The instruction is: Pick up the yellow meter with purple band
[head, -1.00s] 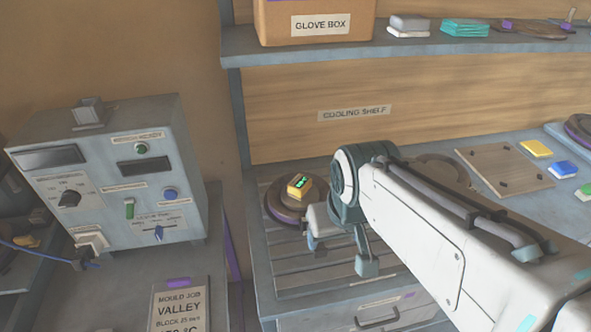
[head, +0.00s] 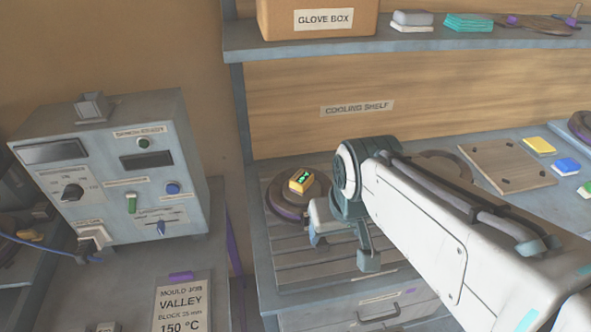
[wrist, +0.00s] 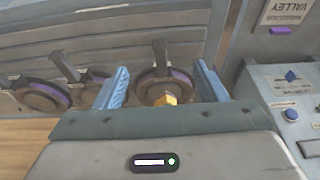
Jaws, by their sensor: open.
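The yellow meter (head: 302,181) is a small block with a dark, green-lit display. It lies on a round brown plate with a purple rim (head: 284,207), on the slatted surface under the cooling shelf label. I cannot make out its purple band. My gripper (head: 343,251) is open and empty, in front and to the right of the meter in the head view. In the wrist view, the blue fingers of my gripper (wrist: 161,72) stand wide apart. A yellow piece of the meter (wrist: 170,99) shows between them, partly hidden behind the gripper body's edge.
A grey control box (head: 110,170) stands at left, with a job card (head: 182,303) near it. A shelf (head: 420,42) with a glove box (head: 318,18) runs above. A wooden board (head: 505,165) and coloured blocks lie at right. More round plates (wrist: 40,97) show in the wrist view.

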